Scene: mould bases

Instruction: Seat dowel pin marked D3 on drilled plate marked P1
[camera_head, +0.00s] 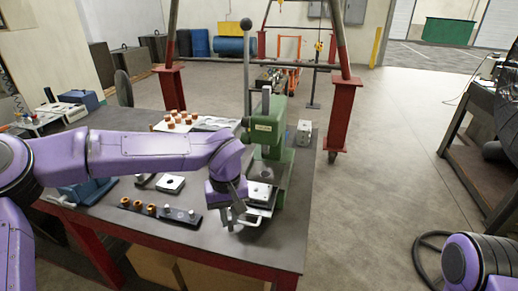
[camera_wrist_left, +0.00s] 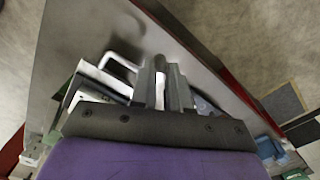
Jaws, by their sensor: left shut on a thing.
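My left gripper (camera_head: 236,218) points down over the table in front of the green press. It is shut on a small light pin (camera_wrist_left: 160,90), mostly hidden between its fingers, which show in the left wrist view (camera_wrist_left: 165,82). A pale block-like plate (camera_head: 262,190) sits at the press, just right of the gripper, with a light bar handle (camera_head: 256,211) at its front. Another light plate with a dark hole (camera_head: 170,184) lies farther left. No D3 or P1 marking is readable, so I cannot tell which is which. My right gripper is not in view.
The green press (camera_head: 270,130) with its tall lever stands close behind the gripper. A dark rack (camera_head: 180,215) holds several copper bushings and light pins. A pale board (camera_head: 205,124) with copper parts lies behind my arm. The front right of the table (camera_head: 285,245) is clear.

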